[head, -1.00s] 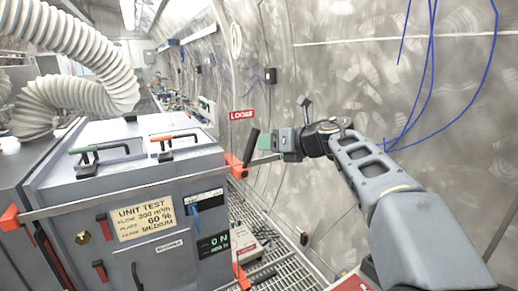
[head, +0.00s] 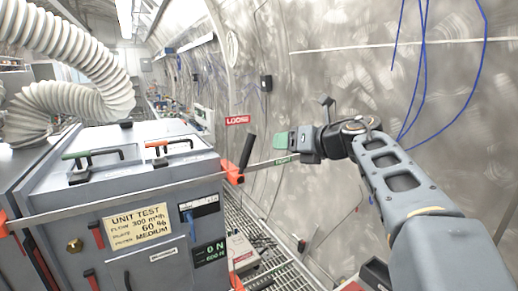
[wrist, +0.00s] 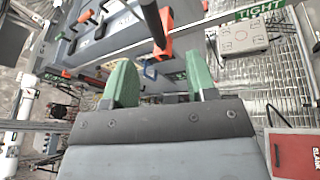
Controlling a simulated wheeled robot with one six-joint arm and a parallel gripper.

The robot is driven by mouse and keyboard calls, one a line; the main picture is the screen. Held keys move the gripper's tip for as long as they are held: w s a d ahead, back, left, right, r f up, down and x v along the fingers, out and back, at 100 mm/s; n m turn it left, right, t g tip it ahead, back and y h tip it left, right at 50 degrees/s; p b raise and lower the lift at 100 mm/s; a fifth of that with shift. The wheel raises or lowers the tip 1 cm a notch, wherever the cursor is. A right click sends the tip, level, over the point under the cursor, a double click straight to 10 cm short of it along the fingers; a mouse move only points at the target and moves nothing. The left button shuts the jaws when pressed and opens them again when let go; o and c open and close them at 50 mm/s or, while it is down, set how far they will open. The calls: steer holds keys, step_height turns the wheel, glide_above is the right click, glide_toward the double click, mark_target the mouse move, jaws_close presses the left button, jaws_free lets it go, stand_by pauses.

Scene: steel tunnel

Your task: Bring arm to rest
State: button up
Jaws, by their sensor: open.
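My gripper (head: 282,142) reaches out from the right in the head view, in front of the curved metal wall. Its green fingertips point left, close to the black lever (head: 246,152) with the orange base on the unit's strap. In the wrist view my gripper (wrist: 160,82) shows two green fingers spread apart with nothing between them. The black lever (wrist: 152,22) stands beyond the fingers there. I cannot tell how far the fingers are from it.
A grey test unit (head: 110,205) with orange and green handles fills the left. A ribbed white hose (head: 75,60) hangs above it. A red LOOSE sign (head: 238,120) is on the wall. Blue cables (head: 424,70) hang near my arm. A grated walkway (head: 265,245) runs behind.

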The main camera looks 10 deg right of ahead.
steer(key=w+d+f+m+t+h, duration=0.1)
steer(key=d+m+t+h, duration=0.3)
steer(key=m, duration=0.6)
steer(key=w+d+f+m+t+h, duration=0.1)
steer(key=w+d+m+h, duration=0.1)
steer(key=d+m+h, duration=0.65)
steer(key=s+f+m+g+h, duration=0.2)
steer(key=s+f+m+g, duration=0.3)
steer(key=f+m, duration=0.65)
steer(key=s+a+f+m+g+y, duration=0.6)
steer(key=s+a+f+m+g, duration=0.2)
steer(key=s+a+f, duration=0.5)
steer(key=s+f, duration=0.2)
steer(key=s, duration=0.2)
steer(key=shift+f, duration=0.4)
